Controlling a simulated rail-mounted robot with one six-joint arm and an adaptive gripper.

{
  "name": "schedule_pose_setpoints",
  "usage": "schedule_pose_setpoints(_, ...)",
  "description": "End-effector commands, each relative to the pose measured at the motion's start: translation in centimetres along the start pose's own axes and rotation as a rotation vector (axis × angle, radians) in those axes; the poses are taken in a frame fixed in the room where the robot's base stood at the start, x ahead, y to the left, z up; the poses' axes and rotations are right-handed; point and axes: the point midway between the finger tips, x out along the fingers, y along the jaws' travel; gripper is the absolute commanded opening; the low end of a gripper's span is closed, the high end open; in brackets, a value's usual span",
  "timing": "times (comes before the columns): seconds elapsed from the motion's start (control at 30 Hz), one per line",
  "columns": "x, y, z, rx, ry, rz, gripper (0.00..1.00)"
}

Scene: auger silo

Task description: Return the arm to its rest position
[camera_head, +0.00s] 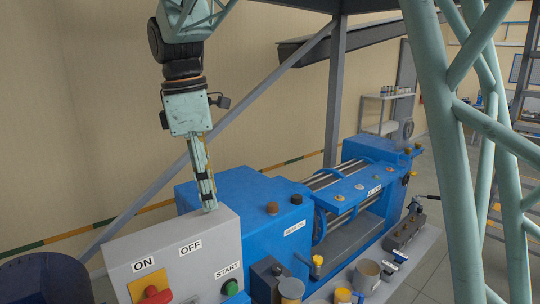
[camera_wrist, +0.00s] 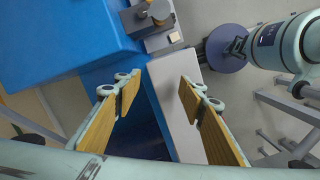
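My arm hangs down in the upper left of the head view, with my gripper (camera_head: 208,207) pointing down. Its tips appear just at the top edge of the grey control box (camera_head: 205,240); whether they touch it I cannot tell. In the wrist view my gripper (camera_wrist: 160,84) has its two wood-coloured finger pads well apart, with nothing held between them. A grey surface and blue machine parts show beyond the gap.
The control box carries ON, OFF and START labels, a red knob (camera_head: 152,294) and a green button (camera_head: 230,287). The blue machine (camera_head: 245,205) stands behind it. Cups (camera_head: 366,274) stand at its front. A diagonal grey brace (camera_head: 252,94) runs behind my arm.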

Motion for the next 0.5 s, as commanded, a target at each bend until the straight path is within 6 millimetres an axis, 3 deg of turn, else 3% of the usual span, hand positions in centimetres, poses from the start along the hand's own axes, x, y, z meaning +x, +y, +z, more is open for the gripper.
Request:
schedule_pose_setpoints(0.03, 0.3, -0.2, 1.6, 0.040, -0.004, -0.002, 0.37)
schedule_pose_setpoints(0.5, 1.9, -3.2, 14.2, 0.425, -0.037, -0.017, 0.37)
